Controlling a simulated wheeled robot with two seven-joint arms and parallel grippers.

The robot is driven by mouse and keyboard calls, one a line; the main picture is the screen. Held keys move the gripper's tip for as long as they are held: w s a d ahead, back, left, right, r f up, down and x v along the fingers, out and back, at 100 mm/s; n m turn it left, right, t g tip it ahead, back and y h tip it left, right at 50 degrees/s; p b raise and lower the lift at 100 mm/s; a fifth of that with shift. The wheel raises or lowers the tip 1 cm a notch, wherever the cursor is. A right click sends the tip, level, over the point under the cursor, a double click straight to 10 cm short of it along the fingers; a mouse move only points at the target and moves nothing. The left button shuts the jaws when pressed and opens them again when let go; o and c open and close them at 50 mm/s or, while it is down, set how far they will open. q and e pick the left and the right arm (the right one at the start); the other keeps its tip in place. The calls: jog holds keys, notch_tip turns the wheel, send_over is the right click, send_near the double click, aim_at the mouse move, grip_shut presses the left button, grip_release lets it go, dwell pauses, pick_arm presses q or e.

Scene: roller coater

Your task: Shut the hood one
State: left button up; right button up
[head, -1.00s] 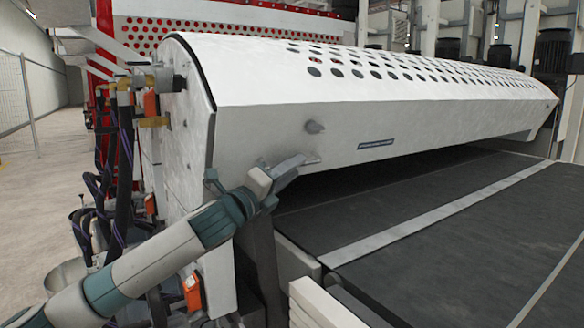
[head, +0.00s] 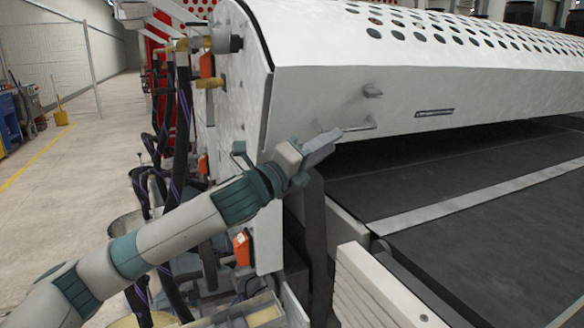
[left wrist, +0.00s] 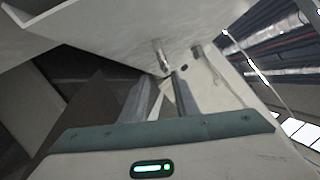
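The hood (head: 420,85) is a long white cover with rows of round holes. It stands raised, with a dark gap between its lower edge and the belt. A small metal handle (head: 358,128) sits on its front face near the left end. My left gripper (head: 334,136) is at the handle's left end. In the left wrist view its two fingers (left wrist: 161,82) are apart, with the handle (left wrist: 161,55) just beyond or between the tips; I cannot tell whether they touch. The hood's white underside (left wrist: 100,22) fills the top there. My right gripper is not in view.
The dark conveyor belt (head: 480,210) with a pale stripe lies right of my left arm. Hoses and cables (head: 165,150) hang at the machine's left end. Open floor (head: 75,180) lies at the left, with a yellow post (head: 60,112) farther back.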

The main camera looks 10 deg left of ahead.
pick_arm(q)
jog(key=v, duration=1)
jog(key=shift+s+a, duration=0.25)
jog(key=shift+s, duration=0.05)
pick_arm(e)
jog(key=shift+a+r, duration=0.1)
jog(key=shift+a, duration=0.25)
pick_arm(q)
jog(key=shift+f, duration=0.15)
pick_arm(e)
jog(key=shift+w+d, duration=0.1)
